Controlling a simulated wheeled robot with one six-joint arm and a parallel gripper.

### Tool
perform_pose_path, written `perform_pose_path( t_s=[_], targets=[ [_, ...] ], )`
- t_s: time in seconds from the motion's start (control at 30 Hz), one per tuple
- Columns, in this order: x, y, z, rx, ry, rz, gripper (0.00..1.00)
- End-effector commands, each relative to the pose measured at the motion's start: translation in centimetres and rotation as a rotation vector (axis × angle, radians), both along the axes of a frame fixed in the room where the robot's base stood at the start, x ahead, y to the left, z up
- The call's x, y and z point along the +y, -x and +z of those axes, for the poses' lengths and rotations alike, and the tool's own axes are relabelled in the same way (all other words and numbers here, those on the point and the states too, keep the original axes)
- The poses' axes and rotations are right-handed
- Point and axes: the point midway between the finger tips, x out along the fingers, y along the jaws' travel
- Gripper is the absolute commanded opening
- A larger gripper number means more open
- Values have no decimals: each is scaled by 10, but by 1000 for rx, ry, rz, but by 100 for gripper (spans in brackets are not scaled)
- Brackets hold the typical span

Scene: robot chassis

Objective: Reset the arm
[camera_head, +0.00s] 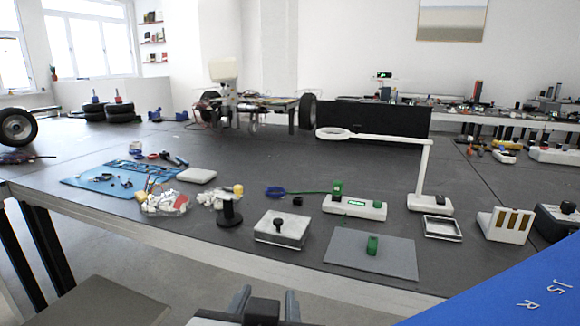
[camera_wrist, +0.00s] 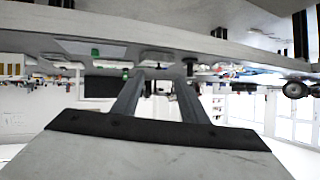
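My gripper (camera_head: 265,298) shows at the bottom edge of the head view, in front of the workbench's near edge and apart from everything on it. Its two dark fingers stand apart with nothing seen between them. In the wrist view my gripper (camera_wrist: 158,76) also shows two separated fingers and holds nothing. That view is upside down, with the bench at the top and the room's wall and windows below. Most of my arm is out of view in the head view.
A blue panel (camera_head: 510,295) fills the lower right. Floor shows at lower left.

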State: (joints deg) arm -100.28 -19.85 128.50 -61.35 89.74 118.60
Motion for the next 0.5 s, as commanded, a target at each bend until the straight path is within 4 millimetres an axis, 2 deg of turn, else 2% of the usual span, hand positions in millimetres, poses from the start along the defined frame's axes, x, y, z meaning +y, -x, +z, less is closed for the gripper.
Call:
perform_pose_path(
  t_s=[0.5],
  targets=[
    [-29,-26,-16,77,89,-38,40]
  ],
)
